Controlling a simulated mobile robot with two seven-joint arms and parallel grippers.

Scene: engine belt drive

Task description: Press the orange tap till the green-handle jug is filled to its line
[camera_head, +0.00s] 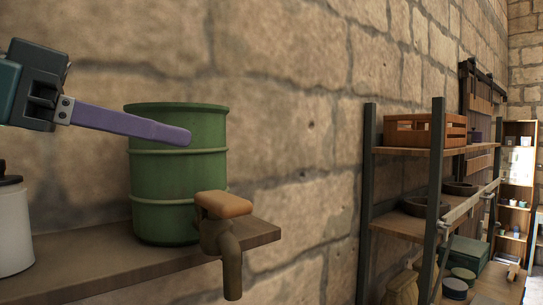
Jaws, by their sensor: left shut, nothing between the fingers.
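My left gripper (183,137) comes in from the upper left, shut and empty, with its purple fingers together. Its tip shows in front of the green drum (165,218), above and a little left of the orange tap (224,204). A gap shows between the fingertips and the tap's top. The tap has an orange top over a brown body and a spout that bends down past the shelf's front edge. No jug with a green handle shows, and the space below the spout is largely out of view. My right gripper is not in view.
The drum stands on a wooden shelf (90,268) against a stone wall. A white container with a dark lid (14,228) stands at the left edge. At right, a rack (405,228) holds a wooden crate (425,130), dark pans and a green box (465,256).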

